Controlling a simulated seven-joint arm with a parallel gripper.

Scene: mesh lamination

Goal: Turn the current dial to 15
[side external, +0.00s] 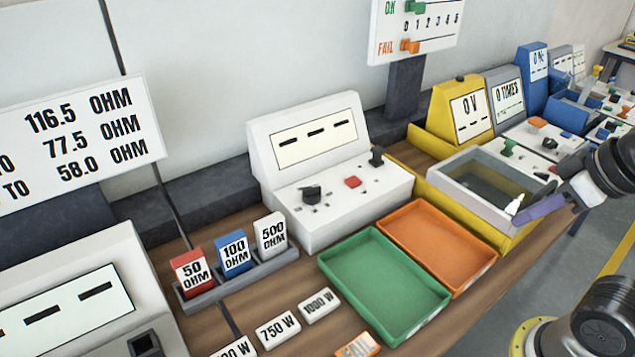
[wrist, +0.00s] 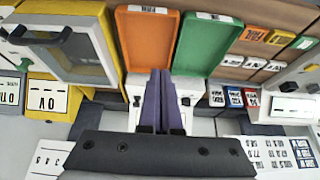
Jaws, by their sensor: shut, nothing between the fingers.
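A white console (side external: 337,212) with a tilted display of three dashes stands in the middle of the side view. On its top are a black dial (side external: 311,193) with small dark marks around it, a red button (side external: 353,182) and a second black knob (side external: 376,157). I cannot read any numbers at the dial, or tell which knob is for current. My gripper (side external: 512,210) has purple fingers, is shut and empty, and hovers at the right near the glass-lidded box, away from the console. In the wrist view its fingers (wrist: 160,74) hide part of the console (wrist: 187,86).
A green tray (side external: 424,313) and an orange tray (side external: 477,281) lie in front of the console. A glass-lidded box (side external: 450,187) on a yellow base stands right. Resistor blocks (side external: 234,254) stand in a rack at left. A yellow "0 V" meter (side external: 463,110) stands behind the box.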

